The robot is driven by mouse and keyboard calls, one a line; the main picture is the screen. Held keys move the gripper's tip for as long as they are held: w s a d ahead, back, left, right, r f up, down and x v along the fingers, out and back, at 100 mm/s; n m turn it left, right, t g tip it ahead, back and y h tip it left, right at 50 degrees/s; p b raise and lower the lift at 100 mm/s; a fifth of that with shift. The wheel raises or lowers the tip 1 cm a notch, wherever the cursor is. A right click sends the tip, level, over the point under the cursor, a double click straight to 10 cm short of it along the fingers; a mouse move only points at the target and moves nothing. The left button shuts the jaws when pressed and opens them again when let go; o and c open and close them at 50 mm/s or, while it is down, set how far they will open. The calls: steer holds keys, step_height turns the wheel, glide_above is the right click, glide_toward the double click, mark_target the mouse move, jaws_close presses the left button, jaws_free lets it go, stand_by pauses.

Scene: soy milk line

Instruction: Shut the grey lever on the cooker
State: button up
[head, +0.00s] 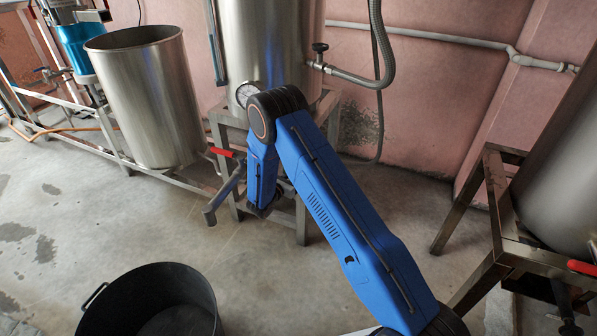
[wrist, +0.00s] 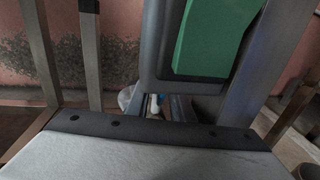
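The cooker appears to be the steel tank (head: 262,45) on a metal stand at the back centre in the head view. A red-handled lever (head: 222,152) is at its lower left, above a grey outlet pipe (head: 221,195). I cannot pick out the grey lever with certainty. My gripper (head: 265,208) is low in front of the stand, mostly hidden by my blue arm. In the wrist view, a dark grey piece with a green panel (wrist: 212,38) fills the upper middle, very close. The fingertips are not clear, so I cannot tell what they touch.
A black tub (head: 150,300) stands on the floor at front left. An open steel drum (head: 150,95) is at left. Another tank on a frame (head: 497,205) is at right. A grey hose (head: 382,45) hangs right of the cooker. The floor at left centre is clear.

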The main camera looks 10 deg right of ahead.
jaws_close()
